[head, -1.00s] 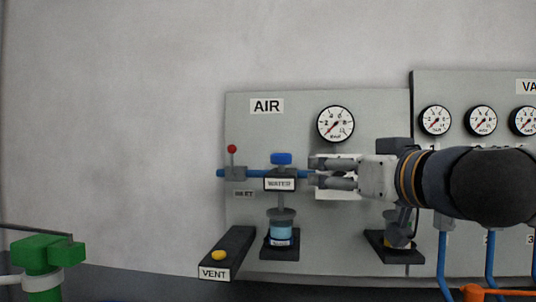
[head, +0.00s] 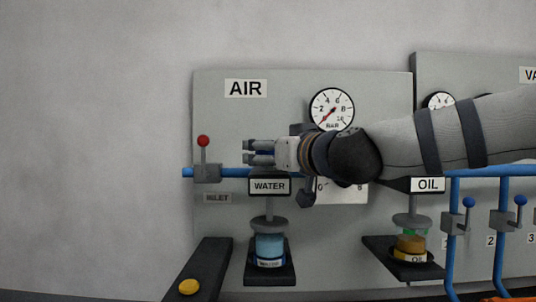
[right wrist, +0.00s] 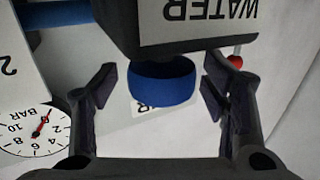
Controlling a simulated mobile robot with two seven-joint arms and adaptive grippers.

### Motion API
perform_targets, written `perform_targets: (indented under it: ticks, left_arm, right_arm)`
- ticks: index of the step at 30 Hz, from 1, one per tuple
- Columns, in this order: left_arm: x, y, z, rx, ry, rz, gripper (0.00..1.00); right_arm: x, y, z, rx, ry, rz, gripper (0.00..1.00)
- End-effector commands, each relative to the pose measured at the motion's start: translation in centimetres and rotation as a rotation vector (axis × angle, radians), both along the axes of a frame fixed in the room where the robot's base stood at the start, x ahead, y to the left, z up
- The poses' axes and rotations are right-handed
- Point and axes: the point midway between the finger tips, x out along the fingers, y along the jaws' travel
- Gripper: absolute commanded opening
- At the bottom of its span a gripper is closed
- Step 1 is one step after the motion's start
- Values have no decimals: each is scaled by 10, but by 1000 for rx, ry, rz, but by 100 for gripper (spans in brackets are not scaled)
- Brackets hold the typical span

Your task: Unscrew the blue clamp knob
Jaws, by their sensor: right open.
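The blue knob (right wrist: 162,84) sits on the dark block labelled WATER (head: 269,186). In the right wrist view the picture is upside down, and the round knob shows between the fingers with a gap on each side. My right gripper (head: 258,152) reaches in from the right, just above the WATER block. It is open, its fingers either side of the knob and apart from it, as it also shows in the right wrist view (right wrist: 160,86). In the head view the fingers hide most of the knob. My left gripper is out of view.
A grey AIR panel (head: 215,110) carries a gauge (head: 331,109) and a red-topped inlet lever (head: 204,142). A cup of blue water (head: 270,246) stands below the block. An oil unit (head: 428,185) is to the right, a yellow button (head: 188,287) lower left.

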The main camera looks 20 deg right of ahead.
Motion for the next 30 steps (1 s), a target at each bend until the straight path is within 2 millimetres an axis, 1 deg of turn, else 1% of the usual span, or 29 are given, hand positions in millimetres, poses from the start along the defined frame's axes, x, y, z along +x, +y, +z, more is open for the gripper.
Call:
perform_targets:
  ticks: [3,9,10,11,12,14,15,16,25,30]
  left_arm:
    - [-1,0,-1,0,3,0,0]
    - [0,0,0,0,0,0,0]
    - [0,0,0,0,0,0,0]
    - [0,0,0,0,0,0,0]
    - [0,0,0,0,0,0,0]
    - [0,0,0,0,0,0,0]
    - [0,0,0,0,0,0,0]
    - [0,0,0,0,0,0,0]
    - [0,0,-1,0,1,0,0]
    - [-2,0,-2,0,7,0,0]
  right_arm:
    - [5,2,3,2,-4,1,68]
    - [4,2,5,1,-6,1,68]
    - [4,2,5,1,-6,1,63]
    - [4,2,5,1,-6,1,56]
    - [4,2,5,1,-6,1,47]
    - [4,2,5,1,-6,1,34]
    - [4,2,5,1,-6,1,25]
    - [4,2,5,1,-6,1,19]
    - [4,1,4,1,-6,24,19]
    - [5,0,3,4,-4,102,19]
